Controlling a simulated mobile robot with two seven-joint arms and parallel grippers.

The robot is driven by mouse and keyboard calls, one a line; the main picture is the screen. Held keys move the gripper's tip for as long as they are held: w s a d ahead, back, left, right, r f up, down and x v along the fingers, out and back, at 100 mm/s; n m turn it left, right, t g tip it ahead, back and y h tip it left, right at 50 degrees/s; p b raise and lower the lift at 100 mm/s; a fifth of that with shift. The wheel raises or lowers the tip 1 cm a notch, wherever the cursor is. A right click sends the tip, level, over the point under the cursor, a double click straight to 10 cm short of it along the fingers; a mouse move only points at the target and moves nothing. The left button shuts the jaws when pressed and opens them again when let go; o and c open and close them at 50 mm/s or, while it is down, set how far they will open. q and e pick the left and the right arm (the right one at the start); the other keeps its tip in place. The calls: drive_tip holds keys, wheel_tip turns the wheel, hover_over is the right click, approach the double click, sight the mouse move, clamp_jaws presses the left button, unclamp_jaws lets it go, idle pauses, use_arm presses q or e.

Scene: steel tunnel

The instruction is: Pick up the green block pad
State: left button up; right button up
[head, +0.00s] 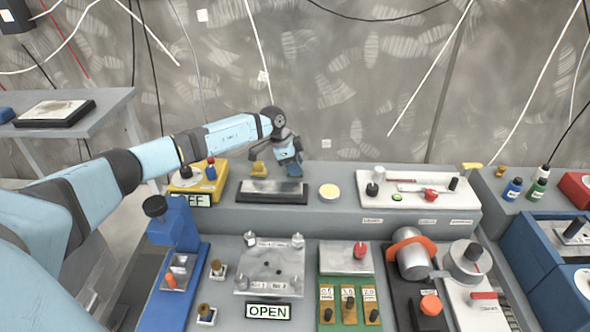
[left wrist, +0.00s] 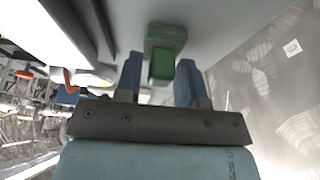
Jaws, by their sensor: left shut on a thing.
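The green block pad (left wrist: 167,50) shows in the left wrist view between the two blue fingers of my left gripper (left wrist: 158,80). My left gripper (head: 289,172) is shut on it, though a small gap seems to show on the left of the block in that view. In the head view, the gripper is low over the grey raised shelf (head: 230,215), at the back edge of a dark flat plate (head: 272,190). The green block is hidden there behind the gripper. I cannot tell whether the block touches the shelf. My right gripper is not in view.
A yellow piece (head: 258,167) is just left of the gripper. A white slider panel (head: 420,203) is further right. A wall is close behind.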

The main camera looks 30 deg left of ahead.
use_arm(q)
wheel_tip(320, 180, up, 20)
drive_tip(key=shift+b, duration=0.35)
